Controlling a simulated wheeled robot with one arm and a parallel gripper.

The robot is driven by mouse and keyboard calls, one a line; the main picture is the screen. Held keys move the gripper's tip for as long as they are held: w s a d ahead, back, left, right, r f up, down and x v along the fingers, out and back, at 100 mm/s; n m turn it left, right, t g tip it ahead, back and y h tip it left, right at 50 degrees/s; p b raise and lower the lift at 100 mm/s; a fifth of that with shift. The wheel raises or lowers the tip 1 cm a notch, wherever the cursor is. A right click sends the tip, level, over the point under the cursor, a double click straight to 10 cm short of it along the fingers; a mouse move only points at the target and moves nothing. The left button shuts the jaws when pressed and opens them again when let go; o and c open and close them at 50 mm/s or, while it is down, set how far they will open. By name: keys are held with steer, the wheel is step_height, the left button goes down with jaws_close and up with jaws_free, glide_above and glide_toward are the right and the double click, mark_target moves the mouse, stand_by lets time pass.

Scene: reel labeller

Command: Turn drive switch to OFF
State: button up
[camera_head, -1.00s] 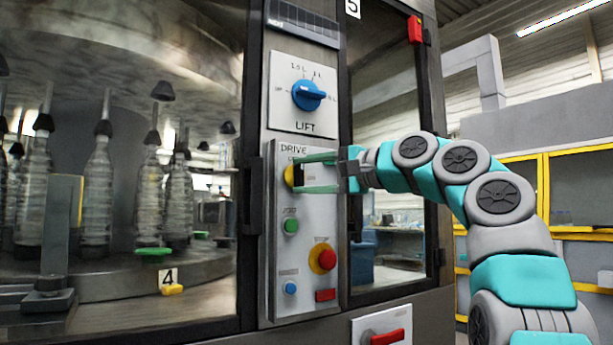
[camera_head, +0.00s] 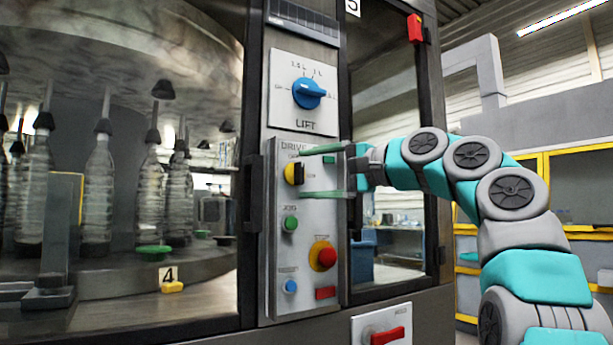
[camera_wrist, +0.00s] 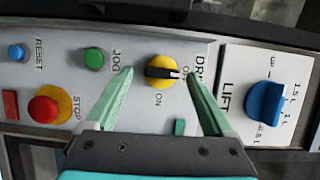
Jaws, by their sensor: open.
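The drive switch (camera_head: 289,174) is a round yellow knob with a black bar handle, below the DRIVE label on the grey control panel (camera_head: 284,251). In the wrist view the drive switch (camera_wrist: 160,84) has its bar lying along the panel's long direction. A pale mark at one end of the bar faces the partly hidden label by DRIVE, not the ON label. My gripper (camera_head: 309,173) is open, with green fingers on both sides of the knob and apart from it. The wrist view shows my gripper (camera_wrist: 160,73) with the knob between its fingertips, not gripped.
The blue lift knob (camera_head: 309,93) sits above. The green jog button (camera_head: 290,223), red stop button (camera_head: 323,256) and blue reset button (camera_head: 290,286) are below. A red handle (camera_head: 387,336) is lower right. Glass doors with bottles (camera_head: 98,195) stand to the left.

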steer(key=v, duration=0.6)
steer(key=shift+b, duration=0.3)
steer(key=shift+s+d, duration=0.1)
steer(key=shift+s, duration=0.05)
steer(key=a+f+g+h, duration=0.3)
steer(key=f+h, duration=0.1)
steer(key=f, duration=1.4)
steer(key=s+f+n+g+h, duration=0.15)
steer(key=s+f, duration=0.25)
steer(key=f, duration=0.4)
steer(key=s+f+g+h, duration=0.15)
steer(key=s+f, duration=0.25)
steer(key=f, duration=0.4)
steer(key=s+d+f+n+g+h, duration=0.1)
steer(key=s+d+f, duration=0.3)
steer(key=s+f, duration=0.5)
steer(key=s+d+f+n+g+h, duration=0.2)
steer(key=s+d+f+g+h, duration=0.1)
steer(key=s+f, duration=0.6)
steer(key=s+d+f+n+g+h, duration=0.1)
steer(key=s+d+f+h, duration=0.3)
steer(key=s+f, duration=0.6)
steer(key=s+d+n, duration=0.1)
steer(key=d, duration=0.1)
steer(key=shift+s+d+g, duration=0.2)
steer(key=shift+d+g, duration=0.1)
steer(key=shift+g, duration=0.1)
